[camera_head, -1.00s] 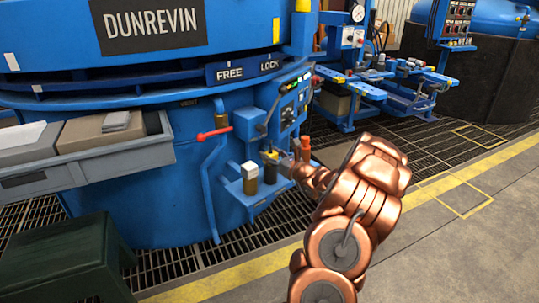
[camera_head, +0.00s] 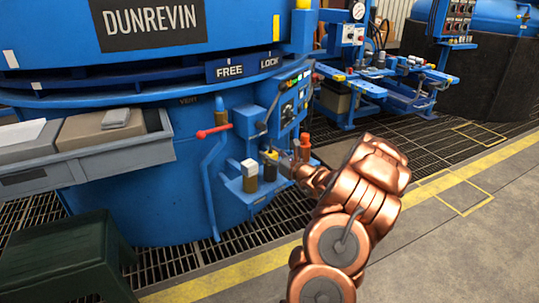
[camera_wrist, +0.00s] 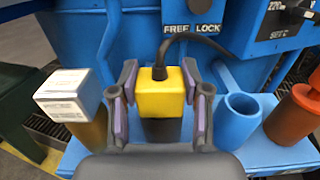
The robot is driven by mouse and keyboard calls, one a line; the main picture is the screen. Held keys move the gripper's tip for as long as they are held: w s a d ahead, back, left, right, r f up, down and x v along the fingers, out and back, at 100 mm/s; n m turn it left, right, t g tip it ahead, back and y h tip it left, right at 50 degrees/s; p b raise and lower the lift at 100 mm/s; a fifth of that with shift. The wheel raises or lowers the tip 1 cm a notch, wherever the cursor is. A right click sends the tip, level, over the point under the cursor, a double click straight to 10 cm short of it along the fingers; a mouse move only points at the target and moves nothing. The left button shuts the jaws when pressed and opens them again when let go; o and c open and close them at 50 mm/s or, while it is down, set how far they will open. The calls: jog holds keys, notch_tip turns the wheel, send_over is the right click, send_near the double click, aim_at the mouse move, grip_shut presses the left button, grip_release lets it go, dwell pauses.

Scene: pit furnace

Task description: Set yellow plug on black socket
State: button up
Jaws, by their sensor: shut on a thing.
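The yellow plug (camera_wrist: 160,94) is a block with a black cable from its top, between the purple-padded fingers of my gripper (camera_wrist: 161,100) in the wrist view. My gripper is shut on it. The black socket (camera_wrist: 161,130) stands directly under the plug; whether the two touch I cannot tell, as the plug hides the socket's top. In the head view the plug (camera_head: 271,154) shows small above the dark socket (camera_head: 270,173), with my gripper (camera_head: 280,158) partly hidden behind my arm.
A white-topped block on a brass post (camera_wrist: 75,105) stands left of the socket, a blue open cylinder (camera_wrist: 240,115) and an orange-red cylinder (camera_wrist: 295,115) right. All stand on a blue shelf (camera_wrist: 205,158). A red-handled lever (camera_head: 213,132) and a control panel (camera_head: 290,105) are close by.

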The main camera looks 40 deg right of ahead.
jog(key=shift+f, duration=0.1)
jog(key=o, duration=0.9)
jog(key=shift+s, duration=0.75)
jog(key=s+p, duration=0.2)
jog(key=s, duration=0.7)
jog(key=shift+s+a, duration=0.3)
jog(key=shift+a, duration=0.05)
